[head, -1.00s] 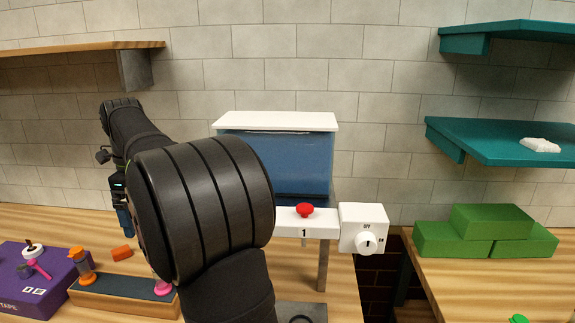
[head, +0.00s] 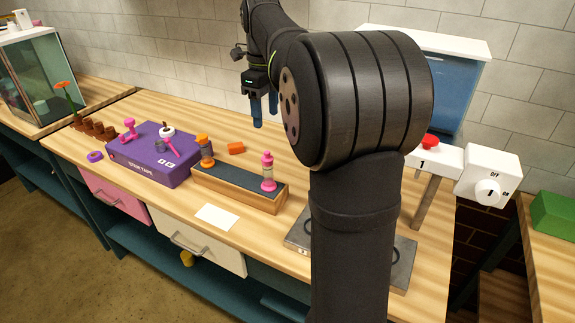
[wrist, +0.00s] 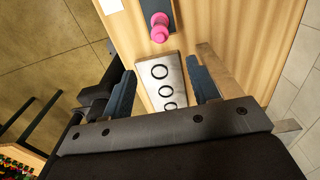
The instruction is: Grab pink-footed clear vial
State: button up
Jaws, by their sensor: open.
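The pink-footed clear vial (head: 268,172) stands upright at the right end of the wood block with a dark top (head: 240,187). It has a pink cap and foot with a small clear section between. The wrist view shows it at the top, seen from above as a pink shape (wrist: 159,28). My gripper (head: 264,108) hangs over the back of the bench, fingers down, in the head view. In the wrist view my gripper (wrist: 162,88) is open and empty, its blue fingers apart. The vial is beyond the fingertips, not between them.
An orange-capped vial (head: 205,150) stands at the block's left end. A purple box (head: 150,158) with small tools lies left of it, an orange piece (head: 236,148) behind. A metal plate with rings (wrist: 162,84) lies right of the block. A white card (head: 217,217) lies in front.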

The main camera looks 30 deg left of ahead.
aim_at(267, 158)
jog(key=shift+h, duration=0.7)
jog(key=f, duration=1.1)
jog(key=shift+w+a+f, duration=0.2)
jog(key=shift+a+f, duration=0.05)
jog(key=shift+f, duration=0.1)
jog(key=shift+s+d+f, duration=0.1)
jog(key=shift+d+f, duration=0.05)
jog(key=shift+f, duration=1.2)
jog(key=shift+s+d+f, duration=0.1)
jog(key=shift+f, duration=1.25)
jog(key=shift+c, duration=0.4)
grip_shut()
